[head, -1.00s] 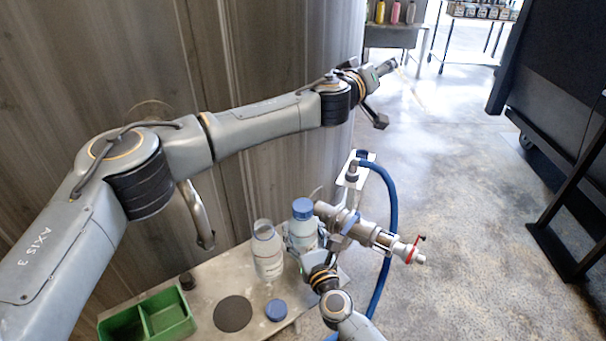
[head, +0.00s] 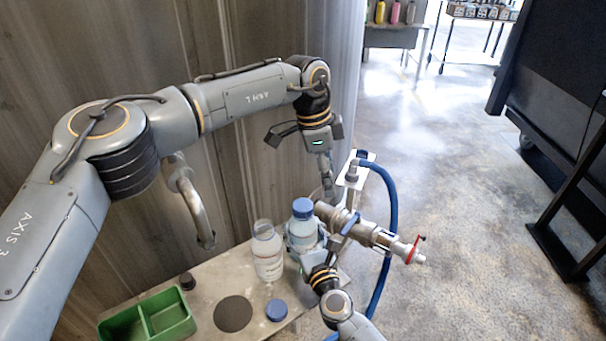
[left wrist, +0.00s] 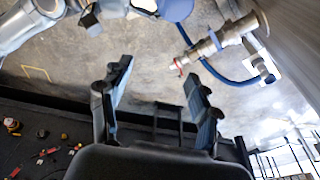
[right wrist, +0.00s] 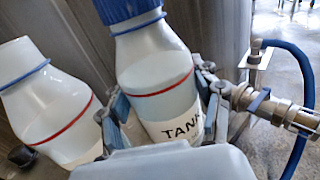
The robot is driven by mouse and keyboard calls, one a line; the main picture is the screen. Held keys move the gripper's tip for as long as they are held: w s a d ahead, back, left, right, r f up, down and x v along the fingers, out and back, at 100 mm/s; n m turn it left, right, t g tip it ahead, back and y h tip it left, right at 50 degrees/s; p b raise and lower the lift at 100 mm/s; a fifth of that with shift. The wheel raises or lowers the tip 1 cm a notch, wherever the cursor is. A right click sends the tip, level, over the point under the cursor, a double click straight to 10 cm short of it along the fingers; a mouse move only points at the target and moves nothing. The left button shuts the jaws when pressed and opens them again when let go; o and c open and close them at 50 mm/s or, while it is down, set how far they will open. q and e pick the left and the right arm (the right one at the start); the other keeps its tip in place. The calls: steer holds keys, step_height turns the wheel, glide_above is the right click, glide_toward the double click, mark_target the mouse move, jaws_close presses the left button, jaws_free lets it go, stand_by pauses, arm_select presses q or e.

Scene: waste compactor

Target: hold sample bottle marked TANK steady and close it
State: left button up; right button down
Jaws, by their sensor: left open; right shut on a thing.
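The sample bottle marked TANK (right wrist: 158,82) stands upright in my right gripper, with a blue cap (right wrist: 125,8) on its neck. In the head view the bottle (head: 302,232) and its cap (head: 303,207) stand near the bench's back edge. My right gripper (right wrist: 163,92) is shut around its body; it also shows in the head view (head: 303,246). I cannot tell whether the cap is fully tightened. My left gripper (head: 305,137) is open and empty, above the capped bottle and apart from it. Its spread fingers show in the left wrist view (left wrist: 158,75).
An uncapped bottle (head: 267,255) stands just left of the TANK bottle. A loose blue cap (head: 277,310) lies on the bench (head: 212,278) near a dark disc (head: 233,314). A green tray (head: 165,310) is at left. A metal valve (head: 372,235) and blue hose (head: 391,220) stand close at right.

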mark_target(303, 205)
arm_select(q)
steer(key=a+y, duration=0.1)
steer(key=a, duration=0.1)
steer(key=a+y, duration=0.1)
steer(key=a, duration=0.2)
steer(key=shift+a+f+y, duration=0.1)
steer(key=shift+a+y, duration=0.05)
steer(key=shift+y, duration=0.15)
steer(key=shift+f, duration=0.1)
steer(key=shift+f, duration=3.95)
